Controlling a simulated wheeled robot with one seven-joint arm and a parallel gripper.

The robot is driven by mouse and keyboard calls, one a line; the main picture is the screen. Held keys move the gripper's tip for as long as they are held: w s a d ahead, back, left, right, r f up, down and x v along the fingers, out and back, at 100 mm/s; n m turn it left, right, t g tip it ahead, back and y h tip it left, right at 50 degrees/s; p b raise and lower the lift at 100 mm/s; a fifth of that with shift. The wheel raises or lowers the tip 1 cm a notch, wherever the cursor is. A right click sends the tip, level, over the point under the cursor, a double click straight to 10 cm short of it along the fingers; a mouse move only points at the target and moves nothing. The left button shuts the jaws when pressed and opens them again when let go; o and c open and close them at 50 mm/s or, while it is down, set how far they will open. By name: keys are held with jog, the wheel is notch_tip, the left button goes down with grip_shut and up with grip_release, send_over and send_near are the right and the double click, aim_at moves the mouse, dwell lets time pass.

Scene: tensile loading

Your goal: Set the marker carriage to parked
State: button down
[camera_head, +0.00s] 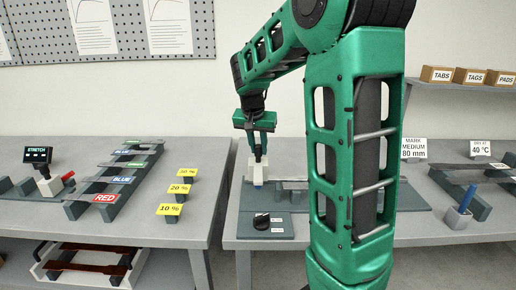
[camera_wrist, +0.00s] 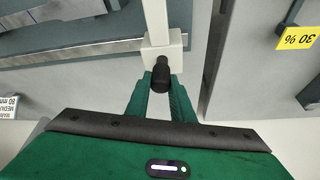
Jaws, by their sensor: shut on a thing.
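The marker carriage (camera_head: 251,170) is a pale block with a blue tip below it, standing on the dark fixture on the right-hand bench. In the wrist view the carriage (camera_wrist: 150,58) is a whitish block on a pale bar, with a black knob (camera_wrist: 161,76) facing me. My gripper (camera_head: 258,157) reaches down onto the carriage from above. In the wrist view my gripper (camera_wrist: 161,84) has its two green fingers closed around the knob. The knob's far side and the fingertip contact are partly hidden. Any mark for the parked position is not readable.
A black dial (camera_head: 262,221) sits on a grey plate in front of the carriage. A gap separates this bench from the left bench, which holds colored strips and yellow percent signs (camera_head: 180,188). A blue pen holder (camera_head: 458,217) stands at right. My arm hides the middle.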

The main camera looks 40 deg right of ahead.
jog(key=shift+w+a, duration=0.2)
jog(key=shift+a, duration=0.15)
jog(key=c, duration=1.5)
grip_release()
jog(key=shift+a, duration=0.1)
jog(key=shift+c, duration=0.2)
jog(key=shift+r, duration=0.1)
jog(key=v, duration=1)
jog(key=shift+r, duration=0.2)
jog(key=s+a+f+n+g+y, duration=0.1)
jog(key=s+f, duration=0.3)
jog(key=s, duration=0.6)
jog(key=s+a+f+n+y, duration=0.1)
jog(key=s+f, duration=0.4)
jog(key=s, duration=0.5)
jog(key=s+a+f+n+g+y, duration=0.1)
jog(key=s+a+f, duration=0.3)
jog(key=s, duration=0.7)
jog(key=shift+a+f+n+g+y, duration=0.3)
jog(key=shift+f+n+y, duration=0.1)
jog(key=shift+f+n, duration=0.3)
